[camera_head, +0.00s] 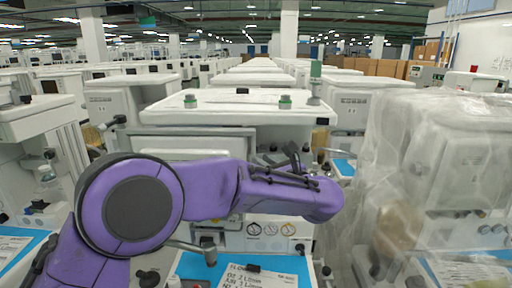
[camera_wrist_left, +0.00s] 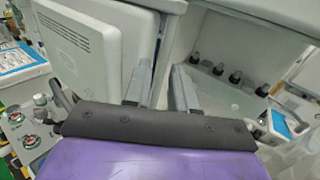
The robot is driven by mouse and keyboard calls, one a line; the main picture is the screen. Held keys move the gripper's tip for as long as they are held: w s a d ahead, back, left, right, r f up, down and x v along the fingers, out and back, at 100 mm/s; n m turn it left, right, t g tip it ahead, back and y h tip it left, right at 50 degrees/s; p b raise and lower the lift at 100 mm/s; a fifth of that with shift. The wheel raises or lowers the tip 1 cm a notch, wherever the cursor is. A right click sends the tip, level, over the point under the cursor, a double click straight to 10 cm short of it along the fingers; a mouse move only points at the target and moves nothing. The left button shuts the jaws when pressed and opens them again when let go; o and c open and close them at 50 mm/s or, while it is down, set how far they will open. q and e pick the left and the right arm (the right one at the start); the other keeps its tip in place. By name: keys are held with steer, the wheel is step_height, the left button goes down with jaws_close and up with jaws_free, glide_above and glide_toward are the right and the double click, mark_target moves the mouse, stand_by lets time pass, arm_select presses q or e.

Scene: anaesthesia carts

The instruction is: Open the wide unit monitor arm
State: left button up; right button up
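The wide unit (camera_head: 233,112) is the white cart with a broad flat top straight ahead in the head view. Its monitor (camera_head: 195,145) is partly hidden behind my purple left arm. In the left wrist view the pale, vented monitor housing (camera_wrist_left: 85,42) fills the upper left. My left gripper (camera_wrist_left: 163,68) has its two grey fingers apart, the left one close beside the monitor's edge; contact cannot be told. In the head view the left gripper (camera_head: 292,156) is mostly hidden behind the forearm, in front of the cart. The monitor's supporting arm is not clearly visible. My right gripper is out of view.
A cart wrapped in clear plastic (camera_head: 435,165) stands close on the right. Another cart (camera_head: 40,125) stands on the left. A blue worktop with a printed sheet (camera_head: 262,276) lies below my arm. Rows of similar carts fill the background.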

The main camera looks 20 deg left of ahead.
arm_select(q)
steer(key=x, duration=0.2)
steer(key=p+x, duration=0.1)
steer(key=x, duration=0.1)
steer(key=shift+w+f, duration=0.2)
steer(key=shift+w, duration=0.3)
steer(key=shift+s, duration=0.15)
steer(key=shift+c, duration=1.3)
steer(key=shift+d, duration=0.1)
jaws_close()
